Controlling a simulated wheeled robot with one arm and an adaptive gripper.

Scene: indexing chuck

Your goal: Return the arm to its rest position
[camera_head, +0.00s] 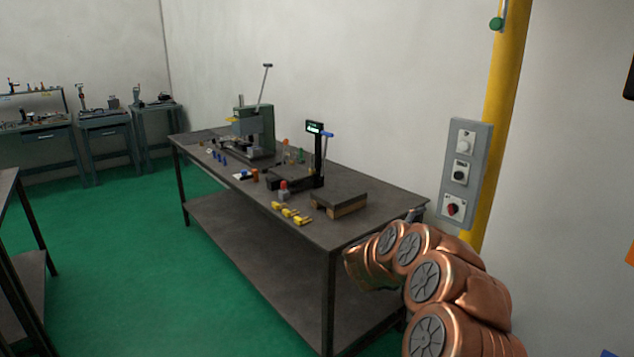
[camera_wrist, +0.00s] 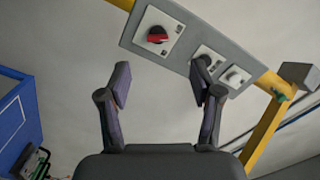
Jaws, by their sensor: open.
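My gripper (camera_wrist: 161,85) is open and empty in the wrist view, its two fingers standing apart with bare wall between them. The grey switch panel (camera_wrist: 186,45) shows beyond the fingertips, with a red and black rotary knob (camera_wrist: 157,35) and paler controls. In the head view my copper arm (camera_head: 430,285) is folded at the lower right, beside the near right corner of the workbench (camera_head: 320,238). The gripper itself cannot be made out clearly in the head view. The same panel (camera_head: 465,172) is on the yellow post above the arm.
The workbench carries a green press (camera_head: 257,130), a scale with a lit display (camera_head: 315,128), a dark raised block (camera_head: 339,198) and several yellow pieces (camera_head: 291,214). A yellow post (camera_head: 505,90) stands at the right. Green floor (camera_head: 140,270) is open at the left.

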